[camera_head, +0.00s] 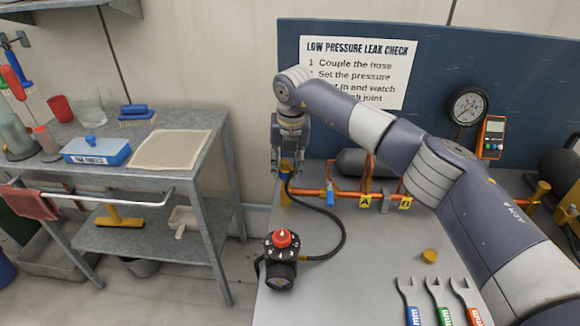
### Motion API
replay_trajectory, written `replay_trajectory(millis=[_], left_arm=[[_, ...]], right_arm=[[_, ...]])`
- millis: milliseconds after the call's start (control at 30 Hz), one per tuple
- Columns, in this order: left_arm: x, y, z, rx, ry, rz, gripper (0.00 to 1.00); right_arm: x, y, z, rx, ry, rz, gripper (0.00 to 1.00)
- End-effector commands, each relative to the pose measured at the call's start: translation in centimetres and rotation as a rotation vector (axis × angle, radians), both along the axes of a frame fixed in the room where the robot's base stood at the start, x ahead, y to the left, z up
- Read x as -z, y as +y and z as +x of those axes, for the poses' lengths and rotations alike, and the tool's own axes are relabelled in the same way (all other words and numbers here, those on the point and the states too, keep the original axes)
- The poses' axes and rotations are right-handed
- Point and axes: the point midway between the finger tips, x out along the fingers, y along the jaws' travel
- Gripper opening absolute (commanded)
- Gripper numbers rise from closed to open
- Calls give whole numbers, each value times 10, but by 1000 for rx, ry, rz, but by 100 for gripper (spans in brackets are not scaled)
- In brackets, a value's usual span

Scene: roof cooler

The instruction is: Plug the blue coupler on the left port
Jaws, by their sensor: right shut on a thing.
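My right gripper (289,160) hangs down at the left end of the bench, its fingers closed around the end of the black hose (343,228). A small blue part, apparently the blue coupler (287,164), shows between the fingers; most of it is hidden. The brass left port (285,198) stands directly below, at the left end of the orange pipe (310,192). I cannot tell whether the coupler touches it. The hose curves down to a black regulator (281,262) with a red knob. My left gripper is not in view.
Yellow tags A (365,202) and B (405,203) hang on the pipe. A brass cap (429,256) and several wrenches (438,297) lie on the bench at right. A gauge (467,106) stands behind my arm. A metal cart (215,140) stands left, across a floor gap.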

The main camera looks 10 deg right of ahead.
Motion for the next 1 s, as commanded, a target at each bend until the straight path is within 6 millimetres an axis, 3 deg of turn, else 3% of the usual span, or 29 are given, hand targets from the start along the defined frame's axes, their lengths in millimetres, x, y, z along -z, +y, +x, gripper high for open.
replay_trajectory(millis=[133,167,267,667,1000], left_arm=[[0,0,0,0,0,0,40],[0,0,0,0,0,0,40],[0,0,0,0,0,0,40],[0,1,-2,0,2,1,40],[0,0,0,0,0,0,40]], right_arm=[[1,0,0,-1,1,0,5],[1,0,0,-1,1,0,34],[1,0,0,-1,1,0,55],[-3,0,-1,0,0,0,55],[-50,-8,-11,4,-3,1,55]])
